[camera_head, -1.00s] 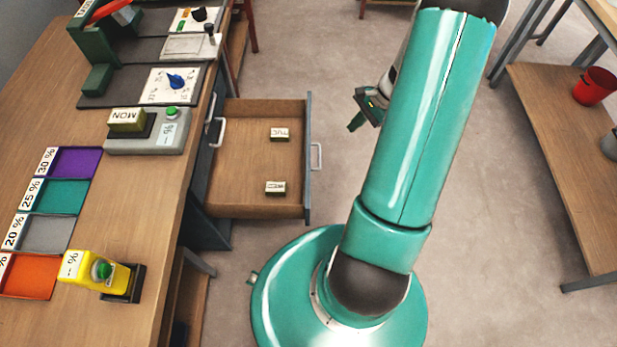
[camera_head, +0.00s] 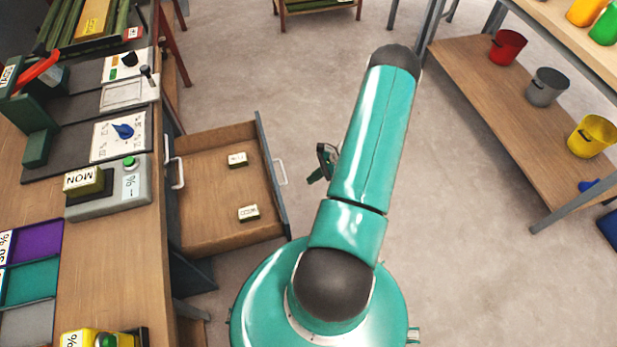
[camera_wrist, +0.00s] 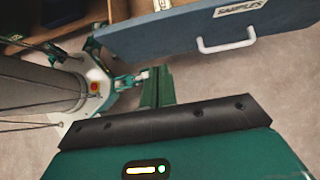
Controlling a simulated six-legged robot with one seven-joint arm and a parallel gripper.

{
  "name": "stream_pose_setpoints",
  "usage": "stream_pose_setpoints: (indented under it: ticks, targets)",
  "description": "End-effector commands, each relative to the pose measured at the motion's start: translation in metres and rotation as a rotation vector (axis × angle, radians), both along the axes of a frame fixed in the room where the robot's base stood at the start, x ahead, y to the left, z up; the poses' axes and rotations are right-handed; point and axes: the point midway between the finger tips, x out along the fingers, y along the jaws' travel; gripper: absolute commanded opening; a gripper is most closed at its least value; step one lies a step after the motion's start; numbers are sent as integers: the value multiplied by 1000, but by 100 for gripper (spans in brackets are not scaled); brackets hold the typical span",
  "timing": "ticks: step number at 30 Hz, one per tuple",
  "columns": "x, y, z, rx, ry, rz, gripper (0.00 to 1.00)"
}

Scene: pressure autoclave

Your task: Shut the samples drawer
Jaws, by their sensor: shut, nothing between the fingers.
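The samples drawer (camera_head: 205,226) is pulled out from the workbench, with two small labelled blocks, one farther back (camera_head: 237,160) and one nearer (camera_head: 248,212), lying inside. Its white handle (camera_head: 280,172) is on the outer face. In the wrist view the blue-grey drawer front (camera_wrist: 165,36) carries a SAMPLES label and the white handle (camera_wrist: 226,44). My gripper (camera_head: 318,176) is shut and empty, to the right of the drawer front in the head view, apart from the handle. In the wrist view its green fingers (camera_wrist: 157,88) show below the drawer front; I cannot tell whether they touch it.
A second closed-looking handle (camera_head: 175,171) sits on the bench front. A shelf (camera_head: 480,110) with buckets stands at right. Open floor (camera_head: 440,240) lies between.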

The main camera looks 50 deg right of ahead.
Motion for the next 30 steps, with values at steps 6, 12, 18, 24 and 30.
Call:
stream_pose_setpoints:
  ticks: [6,12,18,24,30]
  targets:
    - [18,27,-31,2,-1,4,0]
    - [37,53,-49,1,-2,4,0]
    - [51,73,-49,0,-2,5,0]
    - [54,78,-49,-2,-1,3,0]
    - [54,78,-49,-1,-2,4,0]
